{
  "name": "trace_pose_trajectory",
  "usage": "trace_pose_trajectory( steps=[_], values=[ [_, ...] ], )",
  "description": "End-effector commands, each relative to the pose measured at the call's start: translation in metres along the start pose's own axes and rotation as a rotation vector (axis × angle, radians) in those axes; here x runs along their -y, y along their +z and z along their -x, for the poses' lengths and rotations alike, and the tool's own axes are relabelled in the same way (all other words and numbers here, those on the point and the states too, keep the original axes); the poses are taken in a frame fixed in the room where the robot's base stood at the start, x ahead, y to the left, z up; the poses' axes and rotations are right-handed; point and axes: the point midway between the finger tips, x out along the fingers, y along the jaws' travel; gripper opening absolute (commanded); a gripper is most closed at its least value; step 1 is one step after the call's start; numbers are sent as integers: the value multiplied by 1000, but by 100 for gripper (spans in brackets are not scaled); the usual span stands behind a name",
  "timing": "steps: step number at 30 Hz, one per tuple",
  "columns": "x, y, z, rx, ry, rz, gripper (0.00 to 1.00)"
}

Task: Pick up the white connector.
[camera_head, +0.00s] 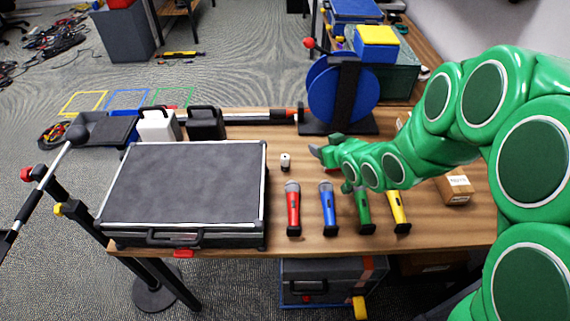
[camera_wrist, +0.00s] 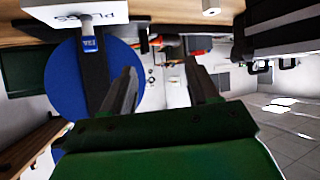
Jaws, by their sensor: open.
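The white connector (camera_head: 286,161) is a small, pale, upright piece with a dark spot, standing on the wooden table (camera_head: 190,239) just right of the black case. In the wrist view, which is upside down, a small white piece (camera_wrist: 210,7) at the top edge looks like the same connector, partly cut off. My green gripper (camera_head: 320,153) is to the right of the connector, apart from it. In the wrist view, the two dark fingers of my gripper (camera_wrist: 162,88) are spread, with nothing between them.
A black case (camera_head: 190,185) fills the table's left. Red (camera_head: 293,208), blue (camera_head: 328,208), green (camera_head: 364,210) and yellow (camera_head: 398,211) microphone-like objects stand at the front. A blue reel (camera_head: 323,95) stands behind. White (camera_head: 158,125) and black (camera_head: 205,124) containers stand behind the case.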

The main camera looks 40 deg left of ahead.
Motion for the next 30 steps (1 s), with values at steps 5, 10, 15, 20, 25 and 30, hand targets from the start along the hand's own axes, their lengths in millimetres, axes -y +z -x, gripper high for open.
trace_pose_trajectory(
  steps=[5, 10, 15, 20, 25, 30],
  values=[
    [52, -9, -32, -102, -107, 21, 60],
    [75, -13, -42, -149, -154, 26, 60],
    [78, -11, -46, -159, -160, 26, 60],
    [79, 1, -53, -156, -160, 26, 60],
    [79, 15, -61, -154, -160, 26, 60],
    [79, 20, -64, -157, -159, 26, 60]
  ],
)
